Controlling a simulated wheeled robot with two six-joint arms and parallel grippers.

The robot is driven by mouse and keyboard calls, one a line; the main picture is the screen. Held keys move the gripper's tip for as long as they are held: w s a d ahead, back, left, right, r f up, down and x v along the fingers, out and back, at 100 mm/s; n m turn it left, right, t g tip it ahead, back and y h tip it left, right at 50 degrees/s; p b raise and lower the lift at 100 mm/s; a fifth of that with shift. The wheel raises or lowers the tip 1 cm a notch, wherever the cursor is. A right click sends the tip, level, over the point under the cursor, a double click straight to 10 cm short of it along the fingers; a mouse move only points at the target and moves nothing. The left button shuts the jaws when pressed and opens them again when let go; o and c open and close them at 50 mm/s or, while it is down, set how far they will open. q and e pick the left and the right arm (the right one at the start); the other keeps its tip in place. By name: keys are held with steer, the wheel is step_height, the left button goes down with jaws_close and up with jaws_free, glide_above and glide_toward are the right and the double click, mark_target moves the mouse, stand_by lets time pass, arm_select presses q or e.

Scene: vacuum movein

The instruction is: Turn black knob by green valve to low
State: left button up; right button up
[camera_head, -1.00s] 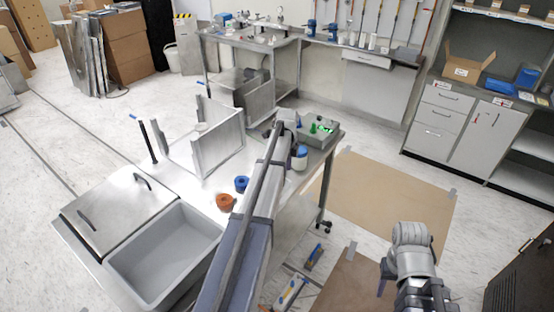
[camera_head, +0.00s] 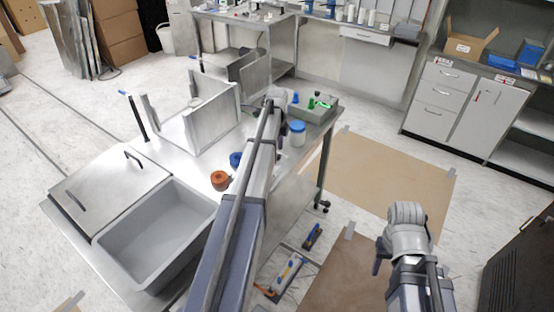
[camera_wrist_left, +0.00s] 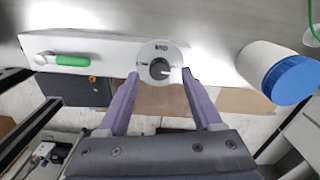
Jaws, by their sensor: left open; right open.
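The black knob (camera_wrist_left: 160,69) sits on a round, light dial plate with small lettering on a pale panel in the left wrist view. A white pointer mark on it faces right. The green valve handle (camera_wrist_left: 72,61) is on the same panel to the left; green parts (camera_head: 318,103) also show on the grey box (camera_head: 322,113) in the head view. My left gripper (camera_wrist_left: 161,73) is open, with its purple fingertips on either side of the knob; contact cannot be told. My right gripper (camera_head: 380,258) hangs low at the right, far from the knob, mostly hidden by its own wrist.
A white jar with a blue cap (camera_wrist_left: 270,73) stands close to the knob. Orange (camera_head: 220,181) and blue (camera_head: 236,159) rings lie on the steel table beside the grey sink (camera_head: 157,232). Tools (camera_head: 285,277) lie on the floor. Brown floor sheets (camera_head: 385,170) are clear.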

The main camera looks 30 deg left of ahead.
arm_select(q)
step_height(320, 180, down, 2)
steer(key=shift+f+b, duration=0.15)
steer(key=shift+b, duration=0.55)
jaws_close()
